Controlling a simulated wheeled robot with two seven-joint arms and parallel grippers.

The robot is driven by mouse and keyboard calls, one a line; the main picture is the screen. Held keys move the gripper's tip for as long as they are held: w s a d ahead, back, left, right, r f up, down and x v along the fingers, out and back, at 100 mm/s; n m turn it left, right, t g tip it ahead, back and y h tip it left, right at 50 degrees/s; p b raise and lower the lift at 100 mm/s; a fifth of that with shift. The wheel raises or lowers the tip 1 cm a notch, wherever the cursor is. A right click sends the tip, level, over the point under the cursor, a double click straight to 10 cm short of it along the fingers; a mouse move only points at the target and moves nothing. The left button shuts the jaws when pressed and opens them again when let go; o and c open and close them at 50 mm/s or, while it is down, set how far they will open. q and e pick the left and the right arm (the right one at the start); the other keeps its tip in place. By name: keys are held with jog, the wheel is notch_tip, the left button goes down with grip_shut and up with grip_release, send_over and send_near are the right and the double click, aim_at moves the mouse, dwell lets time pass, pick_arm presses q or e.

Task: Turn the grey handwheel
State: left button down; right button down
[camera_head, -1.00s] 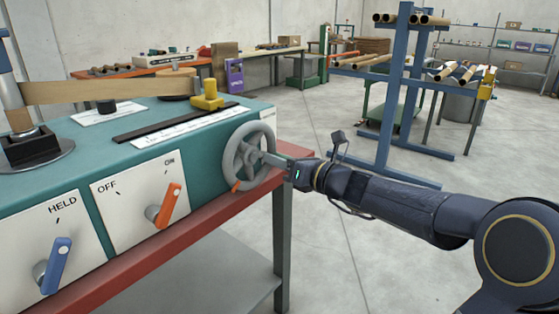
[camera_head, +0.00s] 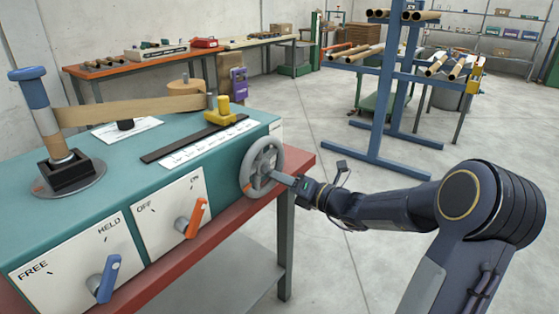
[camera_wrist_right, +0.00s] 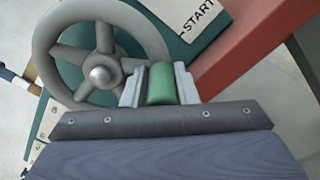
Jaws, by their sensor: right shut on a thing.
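The grey handwheel (camera_head: 277,158) is on the right end of the teal machine (camera_head: 190,157). It has a round rim, spokes and a hub, and also shows in the right wrist view (camera_wrist_right: 101,75). My right gripper (camera_head: 277,178) reaches in from the right and is shut on the handwheel at the right side of its rim. In the right wrist view its two pale fingers (camera_wrist_right: 160,85) stand at the lower right of the rim, with a green piece between them. The exact contact is partly hidden. My left gripper is out of view.
An orange lever (camera_head: 192,220) and a blue lever (camera_head: 104,278) are on the front panel. A yellow piece (camera_head: 222,112) sits on top. A blue rack (camera_head: 400,90) stands behind the arm; floor between is clear.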

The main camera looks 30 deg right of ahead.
aim_at(255, 196)
jog(key=shift+s+a+f+m+p, duration=0.1)
jog(key=shift+s+a+m+p, duration=0.5)
jog(key=shift+a+m+p, duration=1.8)
jog(key=shift+s+a+f+m+p, duration=0.1)
jog(key=shift+s+a+m+p, duration=0.45)
jog(key=shift+m+p, duration=3.75)
jog(key=shift+s+a+f+m+p, duration=0.1)
jog(key=shift+s+a+m+p, duration=1)
jog(key=shift+p, duration=3.9)
jog(key=shift+w+a+m, duration=0.25)
jog(key=shift+w+m, duration=0.15)
jog(key=shift+m, duration=0.1)
jog(key=c, duration=1.4)
grip_release()
jog(key=shift+o, duration=0.8)
jog(key=shift+r, duration=0.15)
jog(key=shift+d, duration=0.1)
